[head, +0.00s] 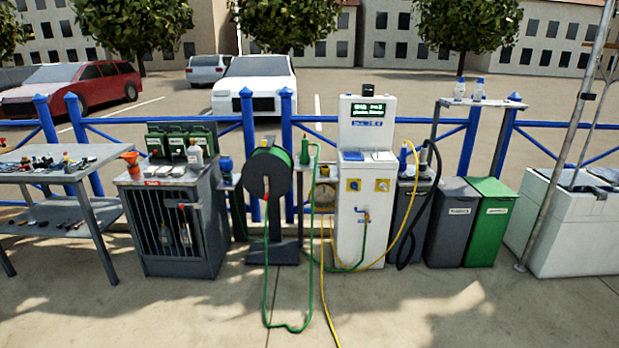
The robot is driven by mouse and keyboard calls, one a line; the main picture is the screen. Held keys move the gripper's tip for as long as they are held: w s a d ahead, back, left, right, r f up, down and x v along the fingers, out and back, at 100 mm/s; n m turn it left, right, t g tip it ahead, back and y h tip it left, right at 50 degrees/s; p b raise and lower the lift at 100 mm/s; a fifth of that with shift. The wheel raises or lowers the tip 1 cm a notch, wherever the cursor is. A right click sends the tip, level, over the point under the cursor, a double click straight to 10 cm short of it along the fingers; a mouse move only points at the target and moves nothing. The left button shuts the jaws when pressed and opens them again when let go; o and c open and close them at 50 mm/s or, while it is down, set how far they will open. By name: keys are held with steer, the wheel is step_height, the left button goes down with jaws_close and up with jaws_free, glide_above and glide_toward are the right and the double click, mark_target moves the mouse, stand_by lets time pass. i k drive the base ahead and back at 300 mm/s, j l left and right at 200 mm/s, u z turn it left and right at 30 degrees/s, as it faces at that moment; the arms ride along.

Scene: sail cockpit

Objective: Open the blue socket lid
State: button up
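A white service pedestal (380,222) stands in the middle right of the head view, in front of the blue fence. A small blue socket lid (354,185) is on the left of its front face, below the blue patch on its ledge. It seems to lie flat against the face, but it is too small to be sure that it is shut. My gripper is not in view.
A black reel (267,175) with green hose stands left of the pedestal. Green hose and yellow cable (324,290) lie on the ground before it. Grey and green bins (490,225) stand right, a grey cabinet (175,225) left. The front pavement is otherwise clear.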

mark_target(359, 156)
steer(key=i+l+z, duration=0.15)
steer(key=i, duration=1.7)
steer(key=i+j+z, duration=0.15)
steer(key=i, duration=1.7)
steer(key=i+l+u, duration=0.1)
steer(key=i, duration=0.5)
steer(key=l, duration=0.1)
